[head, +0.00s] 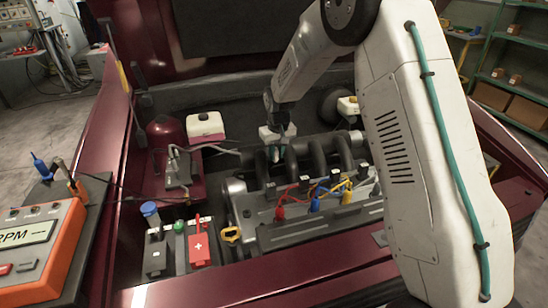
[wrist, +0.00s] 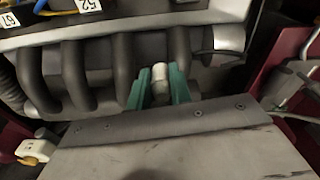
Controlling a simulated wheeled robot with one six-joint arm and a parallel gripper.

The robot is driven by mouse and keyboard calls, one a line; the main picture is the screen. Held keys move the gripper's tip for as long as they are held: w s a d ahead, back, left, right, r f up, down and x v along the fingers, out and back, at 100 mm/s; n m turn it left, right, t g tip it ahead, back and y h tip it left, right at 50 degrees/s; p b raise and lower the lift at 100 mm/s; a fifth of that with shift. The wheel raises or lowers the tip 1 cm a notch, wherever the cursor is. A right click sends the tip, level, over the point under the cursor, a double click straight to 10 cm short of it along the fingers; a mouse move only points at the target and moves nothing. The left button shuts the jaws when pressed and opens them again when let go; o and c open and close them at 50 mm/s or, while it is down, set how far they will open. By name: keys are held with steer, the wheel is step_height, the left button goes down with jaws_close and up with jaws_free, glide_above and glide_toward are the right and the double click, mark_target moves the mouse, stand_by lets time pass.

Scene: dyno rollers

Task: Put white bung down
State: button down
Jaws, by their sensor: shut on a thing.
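My gripper (wrist: 158,90) has teal fingers and is shut on a small white bung (wrist: 159,73) in the wrist view. The bung's pale rounded end sticks out between the fingertips. In the head view, my gripper (head: 276,155) points down beside the dark curved intake pipes (head: 305,150), toward the back of the engine bay. The bung cannot be made out there. In the wrist view, the dark pipes (wrist: 78,75) lie just beyond the fingers. Whether the bung touches anything below it cannot be told.
A white-and-maroon reservoir (head: 206,127) stands left of my gripper. The battery's red cover (head: 199,248) is at front left, and coloured plug leads (head: 315,190) cross the engine top. An orange RPM meter (head: 40,240) sits at far left. My arm hides the engine bay's right side.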

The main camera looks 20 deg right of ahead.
steer(key=shift+w+f, duration=0.15)
steer(key=shift+w, duration=1.1)
steer(key=shift+w+f, duration=0.15)
steer(key=shift+f, duration=1.6)
steer(key=shift+f, duration=0.15)
steer(key=c, duration=1.3)
jaws_free()
steer(key=r, duration=0.4)
steer(key=s+r, duration=0.1)
steer(key=r, duration=0.7)
steer(key=shift+s+d+r, duration=0.1)
steer(key=shift+s+r, duration=0.05)
steer(key=shift+r, duration=0.05)
